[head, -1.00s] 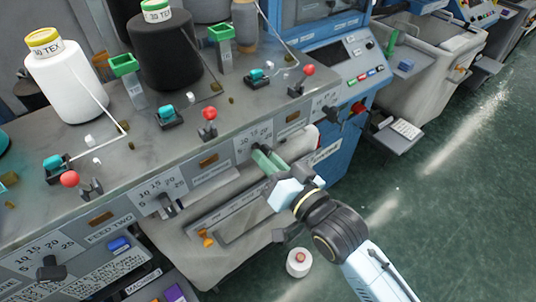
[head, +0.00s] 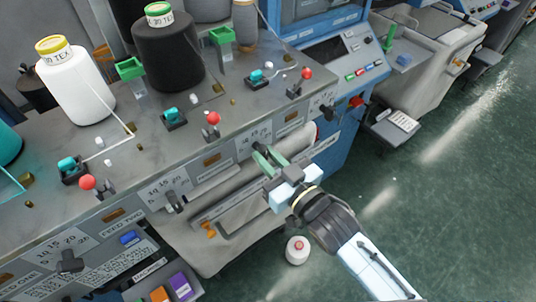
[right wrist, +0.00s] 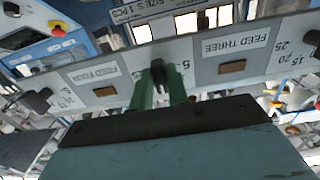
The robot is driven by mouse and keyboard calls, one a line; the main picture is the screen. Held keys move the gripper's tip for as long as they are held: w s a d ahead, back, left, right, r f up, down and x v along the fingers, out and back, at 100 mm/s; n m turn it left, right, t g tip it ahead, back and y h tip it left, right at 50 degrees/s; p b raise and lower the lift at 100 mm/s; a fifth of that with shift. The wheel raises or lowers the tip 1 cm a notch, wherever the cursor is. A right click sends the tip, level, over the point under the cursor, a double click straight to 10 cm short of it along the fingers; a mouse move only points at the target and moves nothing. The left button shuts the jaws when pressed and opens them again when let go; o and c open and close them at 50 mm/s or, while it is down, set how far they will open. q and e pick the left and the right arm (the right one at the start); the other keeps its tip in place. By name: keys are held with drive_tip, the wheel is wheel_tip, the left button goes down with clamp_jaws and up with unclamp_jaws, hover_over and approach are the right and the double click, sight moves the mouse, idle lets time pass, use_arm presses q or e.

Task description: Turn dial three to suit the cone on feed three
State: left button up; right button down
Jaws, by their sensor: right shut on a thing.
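My right gripper (head: 265,156) has its green fingers shut on a dark dial on the machine's front rail. In the right wrist view, upside down, the dark dial knob (right wrist: 157,75) sits between the fingers, beside the FEED THREE label (right wrist: 235,45). The dial's number scale (head: 254,138) is partly covered by the fingers, and I cannot tell where its pointer stands. A black cone (head: 168,52) with a green-rimmed TEX label (head: 158,14) stands on the top behind it; its number is too small to read surely. My left gripper is not in view.
A white cone (head: 76,86) with a yellow-rimmed label stands left. Another dial (head: 174,200) is on the rail to the left. Red-knobbed levers (head: 212,119) stand along the top. A small white spool (head: 297,250) is on the green floor, which is open at right.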

idle(0.3)
drive_tip(key=c, duration=1.4)
unclamp_jaws()
drive_tip(key=shift+o, duration=0.2)
drive_tip(key=b+v, duration=0.2)
drive_tip(key=v, duration=1.1)
drive_tip(key=shift+s+d+f, duration=0.1)
drive_tip(key=shift+d, duration=0.05)
